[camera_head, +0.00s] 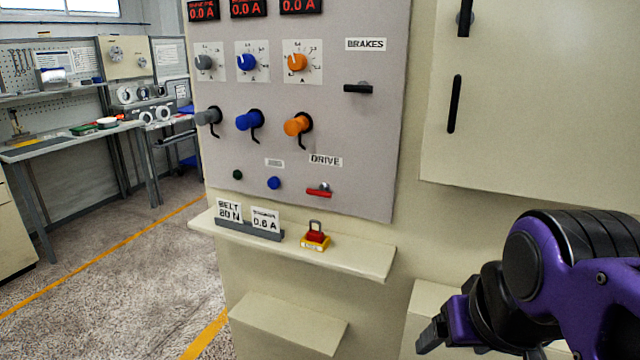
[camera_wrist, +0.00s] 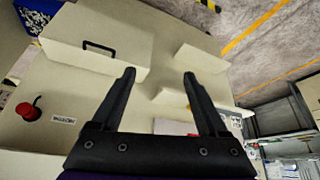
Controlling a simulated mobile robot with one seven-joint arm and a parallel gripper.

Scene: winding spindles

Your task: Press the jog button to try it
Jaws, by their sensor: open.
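A control panel (camera_head: 350,130) stands upright in the middle of the head view. Low on it are two small round buttons, a dark green one (camera_head: 238,174) and a blue one (camera_head: 274,183). A small label (camera_head: 274,162) sits above the blue button; its text is too small to read, so I cannot tell which is the jog button. My gripper (camera_head: 432,335) is at the lower right of the head view, well away from both buttons. In the wrist view its two fingers (camera_wrist: 159,75) are spread, with nothing between them.
A red DRIVE lever (camera_head: 319,191) sits right of the blue button. Orange, blue and grey knobs are above. The wrist view shows a red mushroom knob (camera_wrist: 28,110).

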